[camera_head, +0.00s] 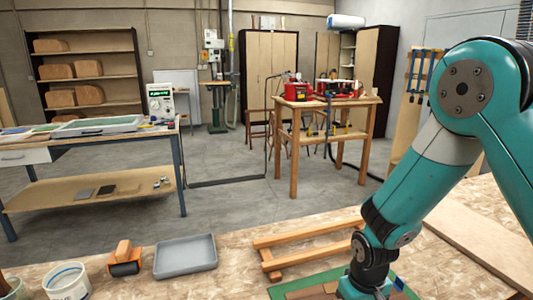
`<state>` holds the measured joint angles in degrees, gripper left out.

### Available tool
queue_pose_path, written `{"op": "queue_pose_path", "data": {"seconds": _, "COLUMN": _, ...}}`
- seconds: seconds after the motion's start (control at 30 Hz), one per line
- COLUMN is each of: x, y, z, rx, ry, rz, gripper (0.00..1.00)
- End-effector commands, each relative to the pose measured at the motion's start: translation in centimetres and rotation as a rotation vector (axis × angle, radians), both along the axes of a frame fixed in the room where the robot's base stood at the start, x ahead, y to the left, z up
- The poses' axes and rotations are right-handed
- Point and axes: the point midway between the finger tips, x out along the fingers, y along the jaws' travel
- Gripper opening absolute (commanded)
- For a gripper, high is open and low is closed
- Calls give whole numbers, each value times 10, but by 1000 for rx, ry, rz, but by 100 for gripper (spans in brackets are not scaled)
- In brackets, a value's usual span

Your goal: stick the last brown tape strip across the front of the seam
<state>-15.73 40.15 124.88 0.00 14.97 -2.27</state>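My arm (415,185) comes down from the right to the near edge of the workbench. Its lower end stands over a green mat (283,291) and runs off the bottom of the picture, so my gripper is out of view. Brown wooden pieces (312,292) lie on the mat beside the arm, only partly in the frame. I cannot make out a seam or a brown tape strip; any work below the bottom edge is hidden.
A wooden rack (305,234) lies behind the mat. A board (485,235) lies at right. Bare bench shows between the tray and rack.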

Motion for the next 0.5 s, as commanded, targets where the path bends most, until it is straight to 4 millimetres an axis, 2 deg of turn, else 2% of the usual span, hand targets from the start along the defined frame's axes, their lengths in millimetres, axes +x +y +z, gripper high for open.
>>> {"op": "queue_pose_path", "data": {"seconds": 0.5, "x": 0, "y": 0, "z": -11, "rx": 0, "ry": 0, "rz": 0, "gripper": 0}}
